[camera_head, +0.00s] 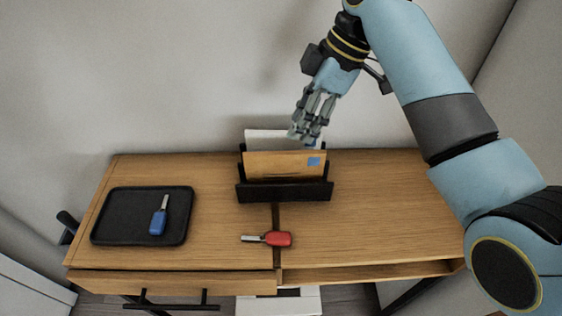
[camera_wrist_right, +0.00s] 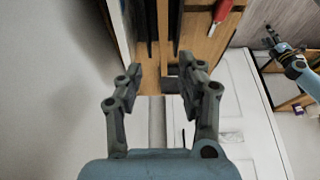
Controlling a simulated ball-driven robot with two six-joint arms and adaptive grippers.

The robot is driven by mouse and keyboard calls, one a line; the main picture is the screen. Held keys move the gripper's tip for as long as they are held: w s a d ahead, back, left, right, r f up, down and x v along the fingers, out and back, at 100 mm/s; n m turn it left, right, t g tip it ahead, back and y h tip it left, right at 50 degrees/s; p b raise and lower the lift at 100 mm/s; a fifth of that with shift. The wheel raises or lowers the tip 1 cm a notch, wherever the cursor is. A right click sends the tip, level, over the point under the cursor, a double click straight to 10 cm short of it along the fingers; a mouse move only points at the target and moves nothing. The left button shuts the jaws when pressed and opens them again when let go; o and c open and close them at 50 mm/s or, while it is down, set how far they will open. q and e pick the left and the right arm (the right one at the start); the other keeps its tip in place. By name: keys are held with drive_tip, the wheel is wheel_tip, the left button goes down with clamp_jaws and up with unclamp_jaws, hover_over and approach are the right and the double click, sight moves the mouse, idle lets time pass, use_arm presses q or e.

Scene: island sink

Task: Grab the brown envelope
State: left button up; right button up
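The brown envelope (camera_head: 284,164) stands upright in a black letter holder (camera_head: 284,191) on the desk, in front of a white envelope (camera_head: 282,139). It has a blue patch at its upper right. My right gripper (camera_head: 306,137) is above and behind the brown envelope, near the white one, pointing down. In the right wrist view its two fingers (camera_wrist_right: 163,83) are apart, with no object clearly held between them. A blue-grey and black part at the right of that view looks like my left gripper (camera_wrist_right: 280,45); its fingers are too small to read.
A black tray (camera_head: 105,225) with a blue-handled object (camera_head: 158,221) is at the left of the desk. A red-handled object (camera_head: 278,239) lies in front of the holder. The desk's right side (camera_head: 375,205) is clear. A wall (camera_head: 190,80) stands close behind.

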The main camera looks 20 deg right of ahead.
sight(287, 153)
drive_tip(key=x, duration=0.3)
drive_tip(key=shift+s+a+f, duration=0.1)
drive_tip(key=shift+a+f, duration=0.2)
drive_tip(key=shift+f, duration=0.2)
drive_tip(key=x, duration=0.3)
drive_tip(key=shift+s+a+f+p, duration=0.1)
drive_tip(key=shift+a+f+p, duration=0.05)
drive_tip(key=shift+f+p, duration=0.2)
drive_tip(key=shift+a+f, duration=0.1)
drive_tip(key=shift+f, duration=0.35)
use_arm(q)
drive_tip(key=shift+s+r, duration=0.35)
drive_tip(key=shift+s, duration=0.5)
use_arm(e)
drive_tip(key=shift+f, duration=0.2)
use_arm(q)
drive_tip(key=shift+w, duration=0.1)
use_arm(e)
clamp_jaws()
